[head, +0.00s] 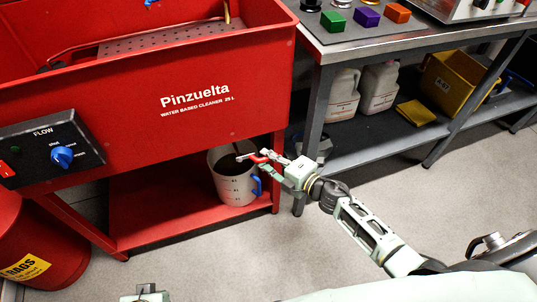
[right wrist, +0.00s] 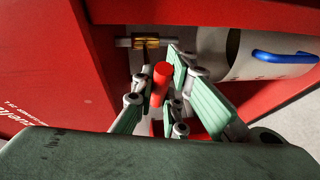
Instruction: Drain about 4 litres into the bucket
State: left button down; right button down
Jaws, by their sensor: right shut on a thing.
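The red parts washer (head: 215,75), marked Pinzuelta, has a drain valve with a brass body (right wrist: 147,42) under its tank. A white bucket (head: 238,190) with a blue handle and level marks stands on the washer's lower red shelf, below the valve; it also shows in the right wrist view (right wrist: 240,55). Its inside looks dark, but I cannot tell the liquid level or whether a stream falls. My right gripper (head: 272,163) is shut on the red valve handle (right wrist: 161,75), beside and above the bucket's rim.
A blue flow knob (head: 62,156) sits on the washer's black panel. A red rags bin (head: 40,245) stands at the left. A grey bench (head: 375,45) at the right has white jugs (head: 379,87) and a yellow bin (head: 450,82) beneath. The floor in front is clear.

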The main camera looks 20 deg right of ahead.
pick_arm(q)
jog(key=shift+f, duration=0.4)
pick_arm(e)
jog(key=shift+w+r, duration=0.1)
jog(key=shift+r, duration=0.1)
jog(key=c, duration=1.7)
grip_release()
jog(key=shift+f, duration=0.1)
jog(key=shift+c, duration=0.2)
jog(key=v, duration=1.2)
jog(key=shift+d, duration=0.1)
